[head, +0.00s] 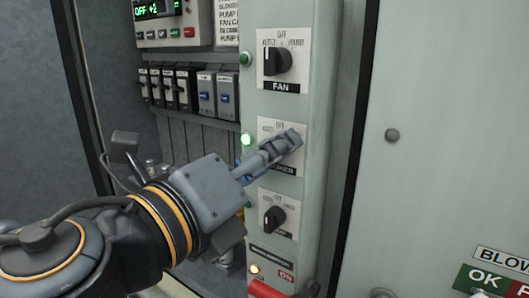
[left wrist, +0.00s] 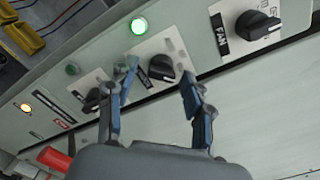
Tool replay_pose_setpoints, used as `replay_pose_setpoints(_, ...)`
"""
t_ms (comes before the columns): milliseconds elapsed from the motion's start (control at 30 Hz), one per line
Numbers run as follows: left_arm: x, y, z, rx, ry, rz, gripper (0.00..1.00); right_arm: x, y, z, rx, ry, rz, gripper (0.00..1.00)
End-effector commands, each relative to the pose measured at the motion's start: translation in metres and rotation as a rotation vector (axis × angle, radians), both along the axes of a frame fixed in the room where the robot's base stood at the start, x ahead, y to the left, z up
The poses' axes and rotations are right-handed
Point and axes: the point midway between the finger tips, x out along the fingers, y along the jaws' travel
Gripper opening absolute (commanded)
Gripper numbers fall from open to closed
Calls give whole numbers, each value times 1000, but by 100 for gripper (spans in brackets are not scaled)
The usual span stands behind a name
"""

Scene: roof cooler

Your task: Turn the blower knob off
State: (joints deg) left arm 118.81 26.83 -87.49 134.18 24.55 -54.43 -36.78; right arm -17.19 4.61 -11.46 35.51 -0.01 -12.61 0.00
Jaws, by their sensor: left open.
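The blower knob (left wrist: 160,68) is a black rotary knob on a white plate; it shows between my left gripper's fingers in the left wrist view. My left gripper (left wrist: 158,76) is open, one finger on each side of the knob. I cannot tell whether the fingers touch it. In the head view my left gripper (head: 283,146) covers the knob and part of the blower plate (head: 268,127), so the knob's pointing direction is hidden there. The green lamp (head: 248,140) beside the blower plate is lit. My right gripper is in neither view.
The fan knob (head: 277,61) is above the blower plate and a similar black knob (head: 274,218) is below it. A red handle (head: 268,290) is at the panel's bottom. Breakers (head: 205,94) line the cabinet at left. A closed grey door (head: 430,130) is at right.

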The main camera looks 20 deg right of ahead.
Motion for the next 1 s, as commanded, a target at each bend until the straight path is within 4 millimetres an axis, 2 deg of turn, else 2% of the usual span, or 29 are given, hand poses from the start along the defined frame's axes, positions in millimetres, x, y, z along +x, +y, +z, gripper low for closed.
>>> replay_pose_setpoints(133, 0, 0, 0, 0, 0, 0, 49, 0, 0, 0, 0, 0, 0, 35)
replay_pose_setpoints(300, 0, 0, 0, 0, 0, 0, 15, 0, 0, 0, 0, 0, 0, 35)
replay_pose_setpoints(367, 0, 0, 0, 0, 0, 0, 2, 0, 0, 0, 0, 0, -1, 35)
replay_pose_setpoints(400, 0, 0, 0, 0, 0, 0, 0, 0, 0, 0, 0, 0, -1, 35)
replay_pose_setpoints(733, 0, 0, -1, -32, 40, -1, 0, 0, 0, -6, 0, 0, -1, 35)
replay_pose_setpoints(1000, -1, 0, -3, -140, 180, -1, 0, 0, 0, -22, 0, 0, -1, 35)
